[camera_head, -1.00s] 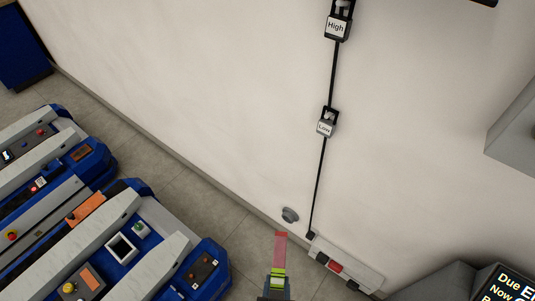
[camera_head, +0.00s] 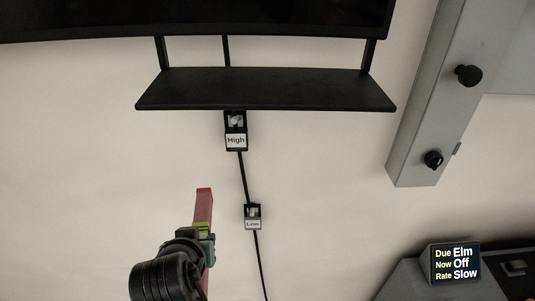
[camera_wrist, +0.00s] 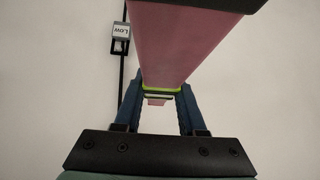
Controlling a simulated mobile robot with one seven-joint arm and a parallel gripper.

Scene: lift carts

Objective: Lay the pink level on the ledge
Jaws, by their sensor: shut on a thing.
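The pink level (camera_head: 204,207) is a long pink bar with a yellow-green band and stands roughly upright in the head view. My gripper (camera_head: 203,230) is shut on it near the band. In the wrist view the level (camera_wrist: 180,45) runs between the two blue fingers of my gripper (camera_wrist: 162,95), with a dark end at the top. The ledge (camera_head: 265,90) is a black shelf on the wall under a dark screen, above and to the right of the level. Its top looks bare. The level is apart from it.
Below the ledge, a black cable runs down the wall through a holder marked High (camera_head: 236,132) and one marked Low (camera_head: 253,217). A grey column (camera_head: 428,120) with black knobs stands right of the ledge. A lit sign (camera_head: 455,263) is at lower right.

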